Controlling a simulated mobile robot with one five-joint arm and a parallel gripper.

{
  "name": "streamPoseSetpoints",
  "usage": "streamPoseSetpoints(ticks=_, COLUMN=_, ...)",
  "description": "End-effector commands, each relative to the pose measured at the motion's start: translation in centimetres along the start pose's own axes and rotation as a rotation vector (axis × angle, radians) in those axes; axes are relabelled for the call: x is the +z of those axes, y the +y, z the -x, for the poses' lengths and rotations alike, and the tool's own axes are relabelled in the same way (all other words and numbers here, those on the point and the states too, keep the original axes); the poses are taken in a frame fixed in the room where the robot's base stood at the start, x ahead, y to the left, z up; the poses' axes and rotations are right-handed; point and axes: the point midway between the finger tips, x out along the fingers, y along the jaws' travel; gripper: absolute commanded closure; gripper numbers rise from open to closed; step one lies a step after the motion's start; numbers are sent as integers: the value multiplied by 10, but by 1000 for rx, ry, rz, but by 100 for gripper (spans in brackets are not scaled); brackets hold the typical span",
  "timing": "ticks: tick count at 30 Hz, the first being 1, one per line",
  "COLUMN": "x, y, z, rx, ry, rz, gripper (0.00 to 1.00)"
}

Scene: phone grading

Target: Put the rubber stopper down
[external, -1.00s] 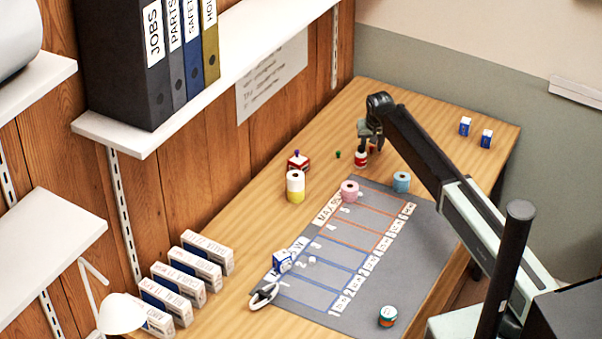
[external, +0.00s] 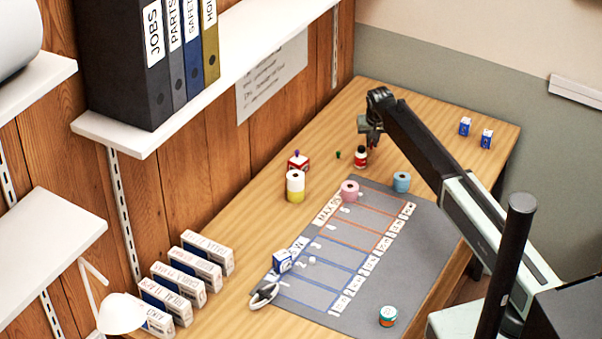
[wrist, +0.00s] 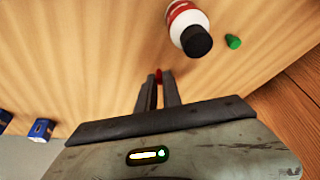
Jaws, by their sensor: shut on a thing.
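My gripper (wrist: 158,88) is shut on a small red rubber stopper (wrist: 158,75), which shows only as a bit of red at the fingertips in the wrist view. In the external view my gripper (external: 371,143) hangs over the far part of the wooden table, just right of a red and white bottle with a black cap (external: 360,158). The held stopper is too small there to tell whether it touches the table. The bottle (wrist: 188,27) stands ahead of the fingers in the wrist view, apart from them.
A small green piece (external: 338,155) lies left of the bottle. Two blue boxes (external: 465,126) stand at the right. Bare table lies between.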

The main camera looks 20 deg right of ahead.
Motion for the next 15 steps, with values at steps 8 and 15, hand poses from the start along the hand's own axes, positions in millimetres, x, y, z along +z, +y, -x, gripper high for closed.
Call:
streamPoseSetpoints(ticks=8, x=-26, y=0, z=63, rx=0, ry=0, rz=0, gripper=100)
streamPoseSetpoints(ticks=15, x=-34, y=0, z=81, rx=0, ry=0, rz=0, gripper=100)
